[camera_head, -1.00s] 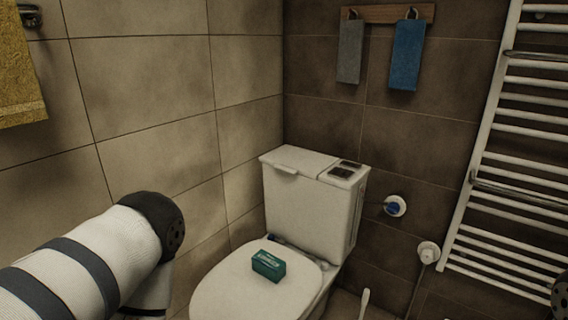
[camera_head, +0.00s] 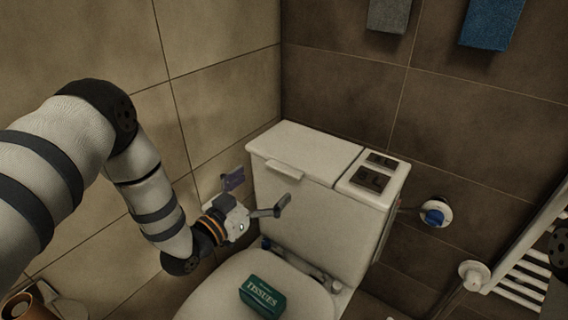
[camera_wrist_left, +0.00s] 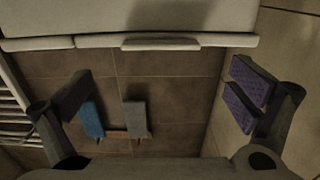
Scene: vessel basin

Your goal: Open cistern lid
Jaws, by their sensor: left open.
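The white cistern lid (camera_head: 308,152) lies closed on the cistern (camera_head: 310,225), with a small protruding tab (camera_head: 285,168) at its front edge. A separate section with two dark flush buttons (camera_head: 372,175) is on its right. My left gripper (camera_head: 259,192) is open and empty in front of the cistern, just below the tab and apart from it. In the left wrist view, the tab (camera_wrist_left: 160,43) shows above and between the spread fingers (camera_wrist_left: 162,95), and the lid edge runs across the top. My right gripper is out of view.
A green tissue box (camera_head: 262,296) sits on the closed toilet seat cover (camera_head: 215,290). The tiled wall is close on the left.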

